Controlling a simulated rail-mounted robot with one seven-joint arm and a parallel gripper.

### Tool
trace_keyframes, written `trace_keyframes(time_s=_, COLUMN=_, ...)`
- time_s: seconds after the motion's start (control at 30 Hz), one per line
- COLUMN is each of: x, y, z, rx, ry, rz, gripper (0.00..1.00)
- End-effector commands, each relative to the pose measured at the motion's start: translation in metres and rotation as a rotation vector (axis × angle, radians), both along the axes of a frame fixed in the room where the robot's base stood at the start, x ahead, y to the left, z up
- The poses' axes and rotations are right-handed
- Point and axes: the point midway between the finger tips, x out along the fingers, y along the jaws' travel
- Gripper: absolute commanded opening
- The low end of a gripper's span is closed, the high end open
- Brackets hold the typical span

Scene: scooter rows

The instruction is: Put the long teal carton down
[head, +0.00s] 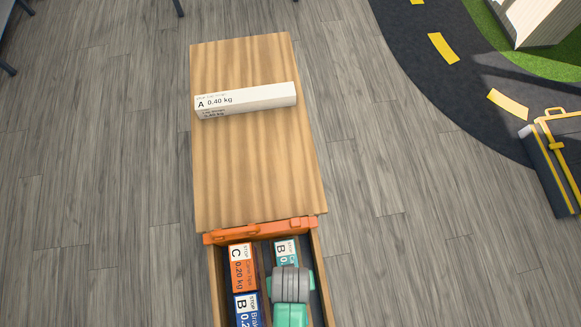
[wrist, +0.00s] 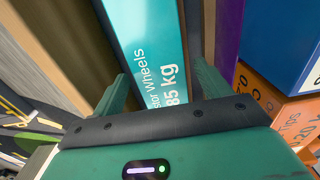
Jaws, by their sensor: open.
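The long teal carton (wrist: 140,35) lies in the right-hand lane of the wooden bin, with "Wheels" and "85 kg" readable on its top in the wrist view. In the head view only its far end (head: 285,247), with a "B" label, shows past my arm. My gripper (wrist: 162,88) is open. In the wrist view its two green fingers stand on either side of the carton. Whether they touch its sides I cannot tell. In the head view my arm hides the fingers and the carton's near part.
An orange carton (head: 241,270) and a blue carton (head: 247,310) lie in the left lane. An orange bar (head: 260,231) crosses the bin's far end. Beyond it, a white carton (head: 250,100) lies on a wooden top (head: 255,170) that is otherwise clear.

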Motion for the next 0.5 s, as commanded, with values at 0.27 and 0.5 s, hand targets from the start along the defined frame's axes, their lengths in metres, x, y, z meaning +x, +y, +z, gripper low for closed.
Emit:
trace_keyframes(time_s=0.27, x=0.001, y=0.0, z=0.069, rx=0.0, ry=-0.002, rz=0.0, gripper=0.76)
trace_keyframes(time_s=0.5, x=0.0, y=0.0, z=0.086, rx=0.0, ry=0.0, rz=0.0, gripper=0.76)
